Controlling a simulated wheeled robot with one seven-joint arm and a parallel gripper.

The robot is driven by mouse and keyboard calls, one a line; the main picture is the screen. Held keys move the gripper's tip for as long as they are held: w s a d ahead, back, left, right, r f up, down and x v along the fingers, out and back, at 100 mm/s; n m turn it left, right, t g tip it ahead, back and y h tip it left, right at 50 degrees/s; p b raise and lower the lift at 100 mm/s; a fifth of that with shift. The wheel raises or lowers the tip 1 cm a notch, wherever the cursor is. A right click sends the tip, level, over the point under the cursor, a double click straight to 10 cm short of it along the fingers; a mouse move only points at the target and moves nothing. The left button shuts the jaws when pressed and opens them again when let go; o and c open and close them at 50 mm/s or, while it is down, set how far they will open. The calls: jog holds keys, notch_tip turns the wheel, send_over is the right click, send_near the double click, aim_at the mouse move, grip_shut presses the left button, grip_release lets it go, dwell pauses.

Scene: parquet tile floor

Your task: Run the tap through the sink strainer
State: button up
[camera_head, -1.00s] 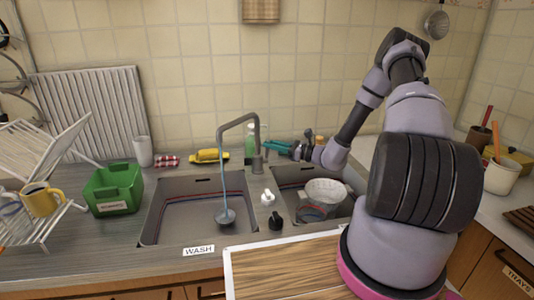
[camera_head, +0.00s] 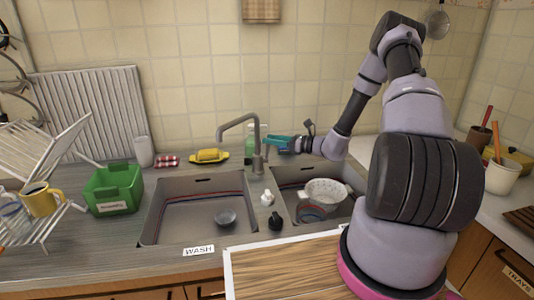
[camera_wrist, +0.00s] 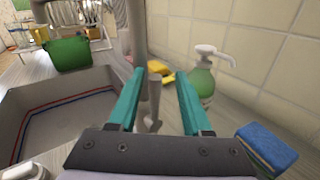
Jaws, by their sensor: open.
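The grey tap (camera_head: 243,124) stands behind the two basins, its spout reaching over the left basin (camera_head: 165,226). No water shows at its mouth. The sink strainer (camera_head: 227,218), a small round grey piece, sits on the left basin's floor. My gripper (camera_head: 276,141) is behind the basins, just right of the tap's column. In the wrist view my gripper (camera_wrist: 160,82) has its two teal fingers apart, with the tap's column and lever (camera_wrist: 153,100) showing beyond and between them. Nothing is held. I cannot tell whether a finger touches the lever.
A soap bottle (camera_wrist: 201,80) and a blue sponge (camera_wrist: 267,146) are close to my gripper's right in the wrist view. A green bin (camera_head: 114,188) stands left of the basins. The tiled wall (camera_wrist: 260,65) is close behind.

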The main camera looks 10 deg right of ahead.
jog(key=shift+d+r, duration=0.85)
jog(key=shift+r, duration=2.25)
jog(key=v, duration=0.7)
jog(key=s+a+r+n+g+h, duration=0.2)
jog(key=s+a+r+n+g, duration=0.2)
jog(key=s+r+n, duration=0.3)
jog(key=s+a+r+n+g+h, duration=0.35)
jog(key=s+a+r+n, duration=0.2)
jog(key=s+r, duration=0.2)
jog(key=s+d+r+n+t+h, duration=0.2)
jog(key=s+d+r+n+h, duration=0.1)
jog(key=s+r, duration=0.3)
jog(key=s+d+r+n+t+h, duration=0.3)
jog(key=s+r+n, duration=0.3)
jog(key=s, duration=0.3)
jog(key=shift+s+h, duration=0.2)
jog(key=shift+h, duration=0.35)
